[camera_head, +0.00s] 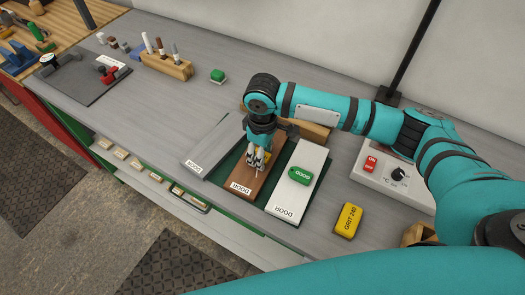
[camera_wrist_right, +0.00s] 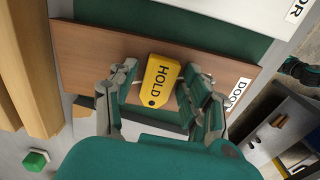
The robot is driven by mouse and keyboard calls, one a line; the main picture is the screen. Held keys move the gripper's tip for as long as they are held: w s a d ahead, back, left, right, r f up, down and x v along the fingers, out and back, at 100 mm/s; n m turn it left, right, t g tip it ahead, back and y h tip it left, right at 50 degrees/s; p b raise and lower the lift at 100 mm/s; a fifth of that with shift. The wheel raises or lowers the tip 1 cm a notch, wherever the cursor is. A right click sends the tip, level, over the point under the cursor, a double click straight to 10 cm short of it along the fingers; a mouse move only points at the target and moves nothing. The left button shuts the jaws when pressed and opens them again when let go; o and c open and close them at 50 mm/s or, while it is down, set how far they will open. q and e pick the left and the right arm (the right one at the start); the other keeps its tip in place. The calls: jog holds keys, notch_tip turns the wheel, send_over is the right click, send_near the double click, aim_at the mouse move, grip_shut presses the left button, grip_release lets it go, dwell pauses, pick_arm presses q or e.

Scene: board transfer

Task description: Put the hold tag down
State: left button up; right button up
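The yellow hold tag (camera_wrist_right: 160,80) lies on the brown board (camera_wrist_right: 85,65), its HOLD lettering facing up, in the right wrist view. In the head view the tag (camera_head: 266,156) is mostly hidden by my right gripper. My right gripper (camera_head: 258,160) is low over the brown board (camera_head: 248,182), pointing down. In the wrist view the fingers of my right gripper (camera_wrist_right: 160,88) are spread on both sides of the tag, with gaps between them and it. My left gripper is not clearly seen in either view.
A grey board (camera_head: 207,150) lies left of the brown one. A white board (camera_head: 290,198) with a green GOOD tag (camera_head: 300,175) lies right. A yellow grit block (camera_head: 348,220) and a switch box (camera_head: 385,175) stand farther right.

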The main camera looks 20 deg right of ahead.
jog(key=shift+o, duration=0.3)
jog(key=shift+r, duration=0.15)
jog(key=shift+r, duration=0.3)
notch_tip(320, 180, up, 12)
jog(key=b, duration=0.2)
jog(key=shift+f, duration=0.25)
